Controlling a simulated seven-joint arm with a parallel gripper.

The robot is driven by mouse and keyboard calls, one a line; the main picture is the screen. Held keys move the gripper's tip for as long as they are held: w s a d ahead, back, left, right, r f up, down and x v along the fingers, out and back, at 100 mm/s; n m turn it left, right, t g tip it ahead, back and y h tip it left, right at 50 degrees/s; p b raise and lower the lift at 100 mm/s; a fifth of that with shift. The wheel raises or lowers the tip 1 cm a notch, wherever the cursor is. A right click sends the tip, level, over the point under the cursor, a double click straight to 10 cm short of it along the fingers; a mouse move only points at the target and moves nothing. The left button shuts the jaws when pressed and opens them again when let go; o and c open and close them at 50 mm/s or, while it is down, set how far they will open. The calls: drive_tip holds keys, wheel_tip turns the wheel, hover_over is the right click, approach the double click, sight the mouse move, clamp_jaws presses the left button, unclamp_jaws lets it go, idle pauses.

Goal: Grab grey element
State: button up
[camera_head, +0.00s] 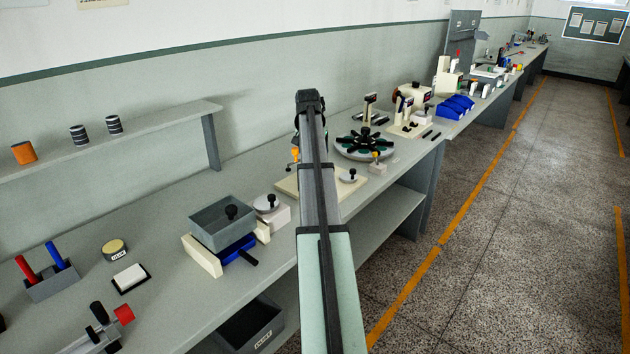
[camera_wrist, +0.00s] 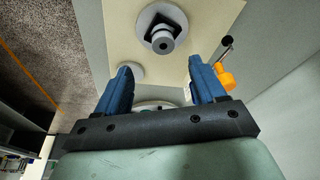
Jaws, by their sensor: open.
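A grey round piece with a cylindrical top (camera_wrist: 161,38) sits over a dark square part on a pale grey disc, fixed on a cream board (camera_wrist: 205,25). It is the clearest match for the grey element. My gripper (camera_wrist: 162,77) is open, its two blue fingers apart with nothing held between them. The grey piece lies beyond the fingertips, roughly centred between them in the wrist view. In the head view my arm covers the middle of the cream board (camera_head: 287,187), and I cannot make out the grey piece or fingers there.
An orange-topped part (camera_wrist: 225,77) stands close to the right finger. A pale disc (camera_head: 350,176) lies at the board's right. A round fixture with black arms (camera_head: 365,142) stands behind, and a grey box (camera_head: 221,226) stands nearer left. The floor is right of the bench.

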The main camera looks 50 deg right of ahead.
drive_tip(key=x, duration=0.5)
drive_tip(key=shift+f, duration=0.1)
drive_tip(key=shift+w+x, duration=0.15)
drive_tip(key=shift+x, duration=1.2)
drive_tip(key=shift+w+x, duration=0.15)
drive_tip(key=shift+x, duration=1.2)
drive_tip(key=c, duration=1.1)
drive_tip(key=shift+c, duration=0.2)
drive_tip(key=shift+r, duration=0.2)
